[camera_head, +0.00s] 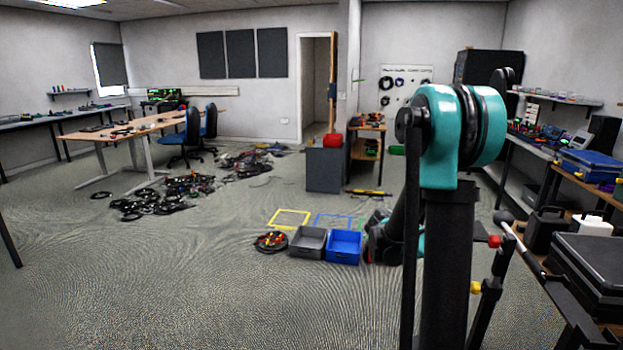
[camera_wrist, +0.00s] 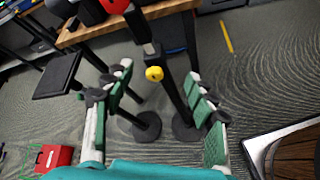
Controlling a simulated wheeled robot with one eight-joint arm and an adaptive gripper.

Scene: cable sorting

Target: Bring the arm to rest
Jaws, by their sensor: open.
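My gripper (camera_wrist: 158,74) shows in the wrist view with its two green-and-white fingers spread wide apart. Nothing is held between them. Black upright posts with round bases (camera_wrist: 147,126) and a yellow knob (camera_wrist: 154,73) show in and beyond the gap; I cannot tell how far off they are. In the head view my teal and black arm stands at the right, and its lower part reaches down behind the post, close to the blue bin (camera_head: 343,247). The gripper itself is not clearly seen there.
A grey bin (camera_head: 307,243) stands beside the blue bin, with a cable coil (camera_head: 270,242) at its left. Cable heaps (camera_head: 165,195) lie farther back. A bench with black cases (camera_head: 597,265) lines the right side. The floor at front left is clear.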

